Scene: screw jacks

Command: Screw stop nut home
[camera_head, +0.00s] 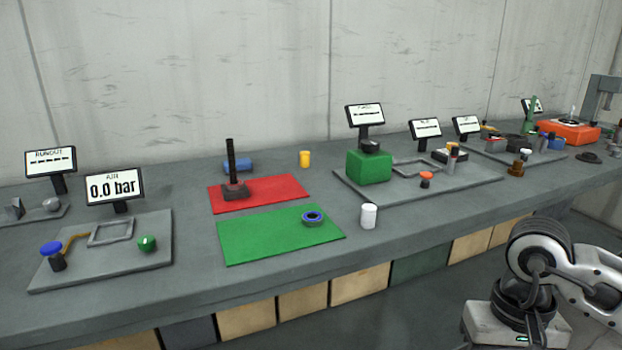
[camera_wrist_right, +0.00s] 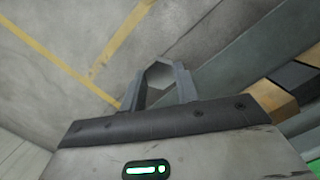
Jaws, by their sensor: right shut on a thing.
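A dark screw jack (camera_head: 233,180) stands on the red mat (camera_head: 282,192), its screw upright on a block base. A dark ring with a blue inner rim (camera_head: 313,217) lies on the green mat (camera_head: 265,240); I cannot tell if it is the stop nut. My right gripper's body shows at the lower right of the head view, away from the bench, its fingers out of frame. In the right wrist view my right gripper (camera_wrist_right: 160,84) has its fingers closed around a light grey six-sided shape, too unclear to name. My left gripper is not in view.
A white cylinder (camera_head: 368,216) stands near the bench's front edge. A yellow cup (camera_head: 305,159) and a blue cylinder (camera_head: 238,165) are behind the red mat. A plate with a green block (camera_head: 368,166) stands to the right, an air-gauge plate (camera_head: 75,278) to the left.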

